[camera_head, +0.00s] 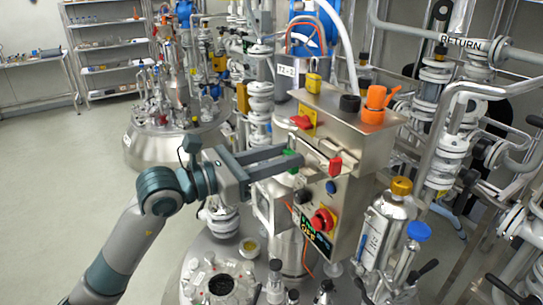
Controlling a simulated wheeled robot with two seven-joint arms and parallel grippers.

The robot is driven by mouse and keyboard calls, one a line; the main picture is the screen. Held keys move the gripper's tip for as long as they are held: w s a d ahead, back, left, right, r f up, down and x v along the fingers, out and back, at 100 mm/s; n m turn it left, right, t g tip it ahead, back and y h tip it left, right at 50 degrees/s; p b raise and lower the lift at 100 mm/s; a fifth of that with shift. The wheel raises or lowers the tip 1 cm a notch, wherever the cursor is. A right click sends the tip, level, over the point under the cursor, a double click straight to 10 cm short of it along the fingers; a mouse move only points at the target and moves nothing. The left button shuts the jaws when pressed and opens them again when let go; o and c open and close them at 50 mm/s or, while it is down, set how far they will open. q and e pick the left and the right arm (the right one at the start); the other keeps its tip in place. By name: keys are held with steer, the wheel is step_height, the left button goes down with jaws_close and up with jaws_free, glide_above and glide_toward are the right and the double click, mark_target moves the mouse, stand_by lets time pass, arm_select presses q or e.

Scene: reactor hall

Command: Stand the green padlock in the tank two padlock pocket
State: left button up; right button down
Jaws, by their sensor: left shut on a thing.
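My left gripper (303,158) reaches in from the left, its two long grey fingers pointing right at the front of the steel control box. It is shut on a small green padlock (291,160), which shows only partly between the fingers. The control box (343,205) has a ledge in front of the fingertips. A red padlock-like piece (335,166) sits at the right of this ledge, close to the fingertips. Another red piece (301,122) and a yellow one (313,83) are higher up. I cannot clearly make out the pocket. My right gripper is not in view.
An orange cup (375,97) and a black ring (350,103) are on the box top. A red knob (322,220) juts from its front. A steel bottle with a gold cap (401,187) stands at right. Pipes crowd the right; open floor lies left.

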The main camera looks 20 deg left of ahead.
arm_select(q)
steer(key=shift+x, duration=1.45)
steer(key=shift+w+d, duration=0.5)
steer(key=shift+f, duration=0.15)
steer(key=shift+f+b, duration=0.4)
steer(key=shift+b, duration=0.05)
steer(key=shift+f+b, duration=0.4)
stand_by(0.9)
steer(key=shift+f, duration=0.15)
stand_by(0.7)
stand_by(0.3)
steer(key=o, duration=1.1)
